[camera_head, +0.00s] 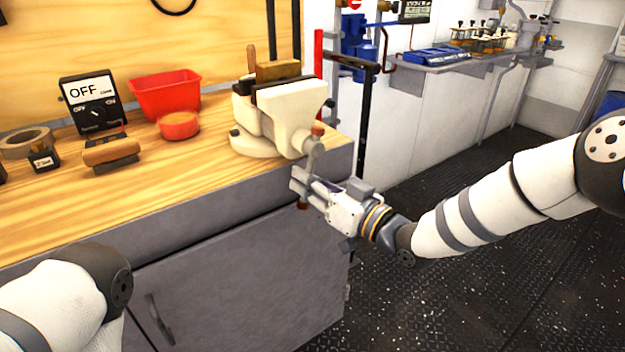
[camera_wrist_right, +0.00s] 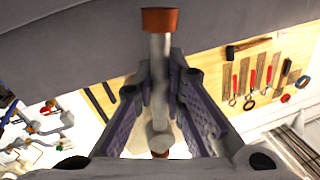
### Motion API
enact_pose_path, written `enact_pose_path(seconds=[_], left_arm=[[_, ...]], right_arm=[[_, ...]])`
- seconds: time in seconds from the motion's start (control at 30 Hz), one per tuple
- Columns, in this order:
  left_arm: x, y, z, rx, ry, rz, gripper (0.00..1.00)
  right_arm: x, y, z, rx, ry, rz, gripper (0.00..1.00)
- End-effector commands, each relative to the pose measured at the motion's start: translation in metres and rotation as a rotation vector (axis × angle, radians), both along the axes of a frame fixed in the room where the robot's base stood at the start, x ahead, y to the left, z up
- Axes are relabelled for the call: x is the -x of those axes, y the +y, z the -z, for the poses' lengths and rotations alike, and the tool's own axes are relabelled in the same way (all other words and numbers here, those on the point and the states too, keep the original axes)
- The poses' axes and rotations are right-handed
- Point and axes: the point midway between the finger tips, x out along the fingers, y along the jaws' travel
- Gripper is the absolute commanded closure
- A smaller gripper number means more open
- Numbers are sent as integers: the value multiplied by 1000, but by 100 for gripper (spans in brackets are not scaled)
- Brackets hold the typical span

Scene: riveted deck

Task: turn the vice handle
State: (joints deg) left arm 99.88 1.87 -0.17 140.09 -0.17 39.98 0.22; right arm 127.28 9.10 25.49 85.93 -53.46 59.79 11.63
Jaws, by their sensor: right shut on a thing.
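The cream vice (camera_head: 290,108) is mounted at the right front corner of the wooden bench, with a wooden block (camera_head: 277,71) at its jaws. Its grey handle bar (camera_head: 313,158) hangs at the front, steeply tilted, with an orange-brown knob at each end. My right gripper (camera_head: 306,186) is shut on the lower part of the handle. In the right wrist view the handle bar (camera_wrist_right: 160,88) runs between the two fingers, and one knob (camera_wrist_right: 160,20) sticks out past them. My left gripper is out of view; only part of that arm shows at the lower left.
The bench top (camera_head: 210,165) holds a red bin (camera_head: 165,95), a round red dish (camera_head: 179,126), an OFF switch box (camera_head: 92,103), a brush (camera_head: 111,152) and a tape roll (camera_head: 27,143). A grey cabinet (camera_head: 240,285) is below. The dark floor at right is open.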

Motion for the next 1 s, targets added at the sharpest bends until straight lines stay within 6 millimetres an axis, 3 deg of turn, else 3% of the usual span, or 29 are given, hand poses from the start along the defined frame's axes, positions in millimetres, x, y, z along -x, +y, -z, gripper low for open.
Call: enact_pose_path(seconds=[0.47, 1.0], left_arm=[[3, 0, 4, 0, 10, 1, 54], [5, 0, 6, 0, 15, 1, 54]], right_arm=[[17, 22, -11, -367, 270, -1, 100], [29, 38, -38, -782, 573, -2, 100]])
